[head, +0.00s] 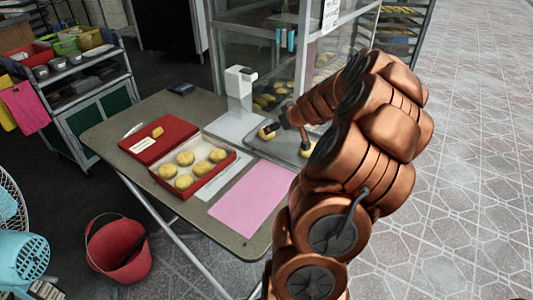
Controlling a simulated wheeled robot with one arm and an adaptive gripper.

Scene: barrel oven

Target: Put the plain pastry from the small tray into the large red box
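A small grey metal tray (262,149) lies on the table beneath my gripper. One round yellow pastry (268,132) is at its left part, and another (307,149) is at its right part, partly hidden by my arm. Whether either is plain is too small to tell. My gripper (288,135) is low over the tray, its dark fingers spread apart, one near each pastry. I see nothing held between them; contact is unclear. The large red box (232,158) stands open to the left and holds several round pastries (185,158).
A pink sheet (250,197) lies on the table (115,140) in front of the tray. A white stand-like device (239,88) and a glass case (260,50) are behind. A red bucket (118,250) stands on the floor at left.

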